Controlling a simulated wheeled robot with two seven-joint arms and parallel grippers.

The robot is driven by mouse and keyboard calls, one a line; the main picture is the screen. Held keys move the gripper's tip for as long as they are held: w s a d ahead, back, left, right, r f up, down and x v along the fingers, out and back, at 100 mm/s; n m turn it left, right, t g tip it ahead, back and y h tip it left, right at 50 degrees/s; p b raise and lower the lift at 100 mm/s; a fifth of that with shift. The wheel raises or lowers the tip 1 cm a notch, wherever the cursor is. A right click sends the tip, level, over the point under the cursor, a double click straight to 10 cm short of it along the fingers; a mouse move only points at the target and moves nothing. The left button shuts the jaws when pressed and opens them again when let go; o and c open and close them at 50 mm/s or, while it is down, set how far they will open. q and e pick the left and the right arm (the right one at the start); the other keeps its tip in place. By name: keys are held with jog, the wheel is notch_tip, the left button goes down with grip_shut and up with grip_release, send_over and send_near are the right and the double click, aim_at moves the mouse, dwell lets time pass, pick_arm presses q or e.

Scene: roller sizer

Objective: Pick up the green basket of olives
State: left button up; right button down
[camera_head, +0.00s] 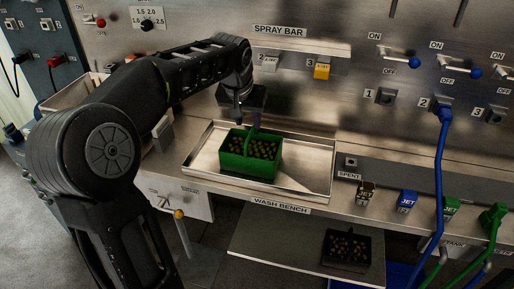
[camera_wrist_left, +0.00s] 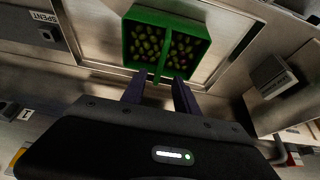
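The green basket of olives (camera_head: 246,166) stands in the shallow metal tray (camera_head: 203,160) on the wash bench. It has two compartments of dark olives and an upright green handle (camera_head: 252,139) across its middle. My left gripper (camera_head: 243,107) hangs over the basket, fingers pointing down near the handle. In the left wrist view, the basket (camera_wrist_left: 167,18) lies beyond the fingertips. The left gripper (camera_wrist_left: 158,88) is open there, with a gap between its two fingers and the handle's end showing between them. I cannot tell if they touch it. My right gripper is not in view.
A dark basket of olives (camera_head: 347,250) sits on a lower shelf (camera_head: 285,240). Blue JET (camera_head: 407,202) and green JET (camera_head: 450,207) blocks and hoses (camera_head: 440,165) are at the right. The panel with spray bar switches (camera_head: 322,71) rises behind. The tray around the basket is clear.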

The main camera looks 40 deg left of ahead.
aim_at(251, 132)
pick_arm(q)
jog(key=shift+s, duration=0.15)
jog(key=shift+x, duration=1.35)
jog(key=shift+d+r, duration=0.1)
jog(key=shift+p+x, duration=1.1)
jog(key=shift+x, duration=1.55)
grip_shut()
